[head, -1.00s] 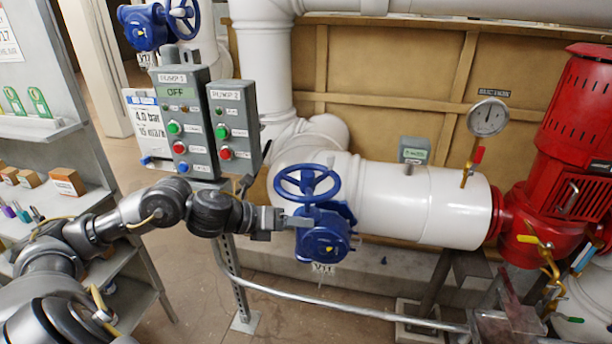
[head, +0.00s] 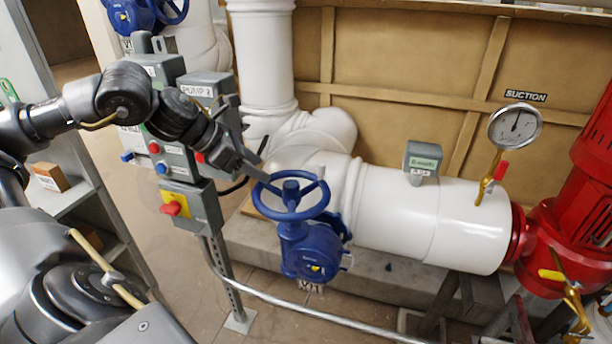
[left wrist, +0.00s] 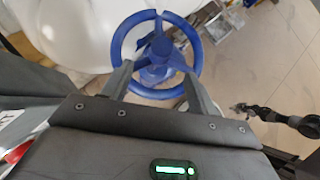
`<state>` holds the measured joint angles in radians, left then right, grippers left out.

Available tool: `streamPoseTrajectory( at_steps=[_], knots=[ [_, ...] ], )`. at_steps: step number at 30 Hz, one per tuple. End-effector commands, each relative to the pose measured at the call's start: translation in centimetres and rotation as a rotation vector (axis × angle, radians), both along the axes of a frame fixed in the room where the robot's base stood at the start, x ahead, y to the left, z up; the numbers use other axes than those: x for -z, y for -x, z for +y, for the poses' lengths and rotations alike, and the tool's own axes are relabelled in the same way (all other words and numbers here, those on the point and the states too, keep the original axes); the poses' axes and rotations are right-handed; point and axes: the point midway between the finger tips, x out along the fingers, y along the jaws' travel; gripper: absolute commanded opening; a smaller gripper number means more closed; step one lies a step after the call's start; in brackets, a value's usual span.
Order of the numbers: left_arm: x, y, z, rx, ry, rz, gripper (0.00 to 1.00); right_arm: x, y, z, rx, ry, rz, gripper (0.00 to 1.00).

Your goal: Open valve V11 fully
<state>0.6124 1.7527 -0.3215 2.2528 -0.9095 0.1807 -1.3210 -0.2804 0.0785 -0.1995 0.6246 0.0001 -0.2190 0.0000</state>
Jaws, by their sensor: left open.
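My left gripper (head: 262,163) is open and empty, at the wheel's far-left rim. In the left wrist view the spoked wheel (left wrist: 157,73) lies ahead, with the two fingers of my left gripper (left wrist: 157,82) spread over its near part. I cannot tell whether they touch the rim. A dark jointed arm, seemingly my right one (left wrist: 242,107), shows small at the right; its jaws are too small to read.
A white pipe (head: 430,215) runs right from the valve to a red pump (head: 575,230). A gauge (head: 515,126) stands on the pipe. Grey pump control boxes (head: 192,206) stand close left of the valve. A metal rail (head: 290,300) crosses below it.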

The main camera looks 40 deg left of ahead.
Motion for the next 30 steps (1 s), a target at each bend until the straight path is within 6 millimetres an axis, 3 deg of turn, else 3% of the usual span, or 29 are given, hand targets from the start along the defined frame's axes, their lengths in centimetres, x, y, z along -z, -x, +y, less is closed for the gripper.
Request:
streamPoseTrajectory(
  at_steps=[7,12,22,30],
  knots=[
    [0.1,-1.0,-0.9,0.016,0.004,0.0,0.59,-0.4,2.0,-0.3,-0.001,0.003,0.025,0.36],
    [1.1,-2.3,-1.7,0.021,0.006,0.001,0.59,-2.0,3.3,-0.4,-0.002,0.006,0.044,0.36],
    [5.3,-5.5,-3.7,0.016,0.005,0.002,0.59,-4.5,1.5,-0.3,-0.002,0.003,0.02,0.36],
    [7.4,-7.1,-4.6,0.016,0.002,0.0,0.59,-5.1,1.6,-0.2,-0.002,0.003,0.021,0.36]
  ],
)
